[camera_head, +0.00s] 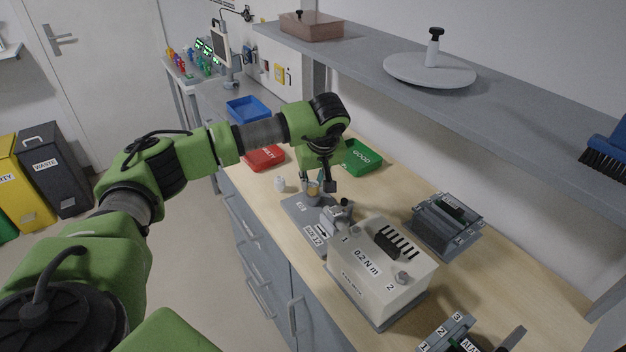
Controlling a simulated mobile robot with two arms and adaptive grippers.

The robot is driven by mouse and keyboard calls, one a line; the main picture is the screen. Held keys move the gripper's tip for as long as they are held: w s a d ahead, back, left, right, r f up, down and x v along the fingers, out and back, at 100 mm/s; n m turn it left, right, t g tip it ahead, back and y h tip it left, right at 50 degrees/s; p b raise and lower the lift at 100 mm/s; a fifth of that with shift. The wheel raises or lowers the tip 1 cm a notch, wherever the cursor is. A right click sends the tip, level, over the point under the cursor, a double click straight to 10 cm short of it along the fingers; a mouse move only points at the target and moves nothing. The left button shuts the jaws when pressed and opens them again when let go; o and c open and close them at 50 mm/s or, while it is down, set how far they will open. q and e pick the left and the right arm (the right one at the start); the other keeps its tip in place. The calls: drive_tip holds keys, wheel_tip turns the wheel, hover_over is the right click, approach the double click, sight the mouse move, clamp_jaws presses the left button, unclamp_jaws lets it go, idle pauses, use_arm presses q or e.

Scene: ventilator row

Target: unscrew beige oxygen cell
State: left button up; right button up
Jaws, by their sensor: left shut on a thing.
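My left gripper (321,182) points down over a grey base plate (294,206) on the bench. It is shut on the small beige oxygen cell (313,189), which appears upright at the plate. The fingers and wrist partly hide the cell, so I cannot tell whether its thread is still engaged. A grey metal fixture (341,214) stands just right of the cell, by a label reading SIZE 12. My right gripper is not in view.
A white box (375,275) marked 0.2 N m stands in front, with a grey device (447,222) to its right. Behind are red (264,158), green GOOD (362,157) and blue (248,109) trays. A small white item (280,184) stands left of the gripper. A shelf (500,105) overhangs the right.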

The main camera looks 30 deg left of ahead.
use_arm(q)
drive_tip(key=n+g, duration=0.1)
drive_tip(key=n, duration=0.2)
drive_tip(key=shift+d+y+p, duration=0.1)
drive_tip(key=shift+y+p, duration=0.2)
drive_tip(key=n+g, duration=0.1)
drive_tip(key=n, duration=0.2)
drive_tip(key=shift+y, duration=0.3)
drive_tip(key=o, duration=0.9)
